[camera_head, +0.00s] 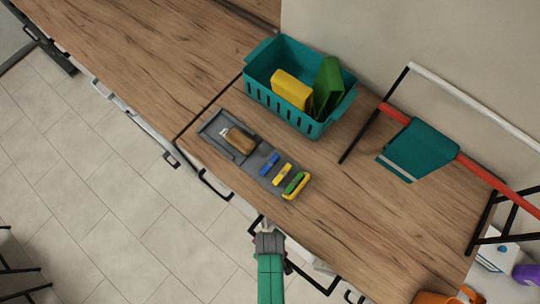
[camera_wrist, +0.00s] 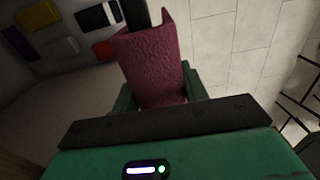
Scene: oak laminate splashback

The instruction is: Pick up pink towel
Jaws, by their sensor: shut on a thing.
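The pink towel (camera_wrist: 153,62) shows in the wrist view as a dark pink, textured cloth. Its upper end is beside a dark bar (camera_wrist: 136,12); I cannot tell whether it still hangs on it. My gripper (camera_wrist: 158,92) has its green fingers on both sides of the towel's near part and is shut on it. In the head view my gripper (camera_head: 268,238) is at the front edge of the counter, by the cabinet fronts.
A teal basket (camera_head: 285,107) with yellow and green items stands on the wooden counter (camera_head: 150,60). A grey tray (camera_head: 232,140) holds a brown brush and several coloured pieces. A rack at right carries a teal towel (camera_head: 420,148). Tiled floor (camera_head: 130,215) is open at left.

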